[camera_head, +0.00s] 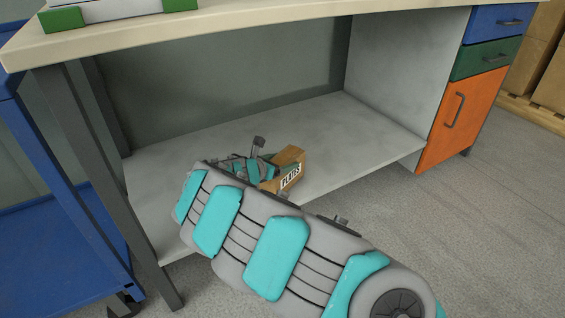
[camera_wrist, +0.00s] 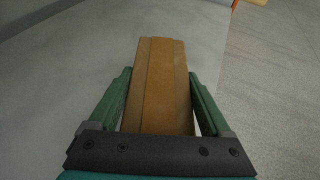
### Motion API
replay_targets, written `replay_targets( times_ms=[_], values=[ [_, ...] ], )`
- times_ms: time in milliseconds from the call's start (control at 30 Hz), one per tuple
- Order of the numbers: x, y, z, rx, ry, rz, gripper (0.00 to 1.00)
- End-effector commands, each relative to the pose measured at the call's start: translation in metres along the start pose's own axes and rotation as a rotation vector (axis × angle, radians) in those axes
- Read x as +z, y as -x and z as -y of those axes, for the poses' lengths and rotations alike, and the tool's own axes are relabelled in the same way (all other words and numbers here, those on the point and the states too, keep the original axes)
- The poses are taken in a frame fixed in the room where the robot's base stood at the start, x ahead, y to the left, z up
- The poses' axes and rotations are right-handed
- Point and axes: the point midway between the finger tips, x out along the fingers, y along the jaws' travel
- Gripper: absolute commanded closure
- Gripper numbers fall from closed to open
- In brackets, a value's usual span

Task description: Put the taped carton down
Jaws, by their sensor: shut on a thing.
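The taped carton (camera_head: 289,167) is a small brown box with a white label reading "PLATES" in the head view. It also fills the middle of the wrist view (camera_wrist: 162,80), with a lengthwise tape strip on its top. My gripper (camera_wrist: 162,95) has its two green fingers on either side of the carton and is shut on it. The carton is over the grey lower shelf (camera_head: 370,125) of the workbench; I cannot tell whether it touches the shelf. My arm hides part of the carton and the shelf's front left in the head view.
The bench top (camera_head: 250,25) overhangs the shelf. A dark leg (camera_head: 110,190) stands at the left, beside a blue cart (camera_head: 60,240). A drawer unit with an orange door (camera_head: 462,118) closes the right side. The shelf is clear behind and right of the carton.

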Motion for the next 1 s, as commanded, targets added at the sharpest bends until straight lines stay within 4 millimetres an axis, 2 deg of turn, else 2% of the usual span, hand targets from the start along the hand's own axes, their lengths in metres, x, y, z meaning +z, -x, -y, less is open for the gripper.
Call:
replay_targets(
  times_ms=[133,167,300,667,767,1000],
  values=[
    [-0.002,-0.001,0.000,0.000,0.000,0.001,1.00],
    [-0.002,-0.001,0.000,0.000,0.000,0.000,0.17],
    [-0.002,-0.001,0.000,0.000,0.000,0.000,0.01],
    [0.001,0.005,-0.001,0.001,0.000,0.000,0.00],
    [0.002,0.017,-0.001,0.001,0.001,0.002,0.00],
    [0.002,0.063,-0.001,0.002,0.000,0.001,0.00]
  ],
)
